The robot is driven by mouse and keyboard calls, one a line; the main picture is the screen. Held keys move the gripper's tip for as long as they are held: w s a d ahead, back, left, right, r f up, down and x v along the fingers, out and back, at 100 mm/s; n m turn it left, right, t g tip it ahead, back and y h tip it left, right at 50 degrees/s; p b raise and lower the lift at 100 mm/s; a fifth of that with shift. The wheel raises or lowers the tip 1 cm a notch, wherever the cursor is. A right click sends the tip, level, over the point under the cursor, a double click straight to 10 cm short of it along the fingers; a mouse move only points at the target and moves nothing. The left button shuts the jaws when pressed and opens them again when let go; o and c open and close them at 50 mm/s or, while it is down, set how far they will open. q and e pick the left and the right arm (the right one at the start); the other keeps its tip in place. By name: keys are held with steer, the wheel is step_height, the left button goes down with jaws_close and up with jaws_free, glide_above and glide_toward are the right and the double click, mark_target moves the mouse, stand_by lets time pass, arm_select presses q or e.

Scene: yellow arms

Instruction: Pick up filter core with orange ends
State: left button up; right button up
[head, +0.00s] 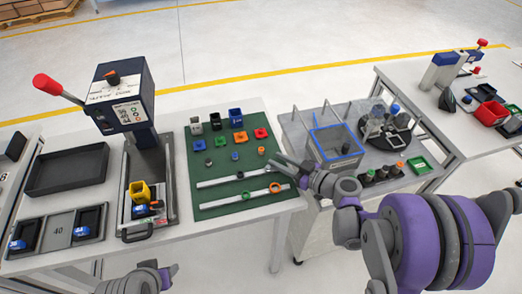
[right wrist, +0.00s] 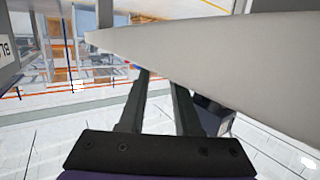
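An orange ring-shaped part (head: 276,187) lies at the right end of the lower pale bar on the green mat (head: 215,165). A green ring-shaped part (head: 246,196) sits further left on that bar. I cannot tell whether either belongs to a filter core. My right gripper (head: 278,162) is above the mat's right edge, above the orange part and apart from it. Its fingers stand apart and hold nothing visible; they also show in the right wrist view (right wrist: 160,90), partly hidden by a large pale surface. My left gripper (head: 172,278) is low at the bottom edge, only partly in view.
Several small coloured blocks (head: 238,137) stand on the mat. A press with a red handle (head: 120,90) and a black tray (head: 68,172) are to the left.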

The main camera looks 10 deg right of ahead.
mark_target(264, 152)
steer(key=x, duration=0.5)
steer(key=shift+w+r, duration=0.2)
jaws_close()
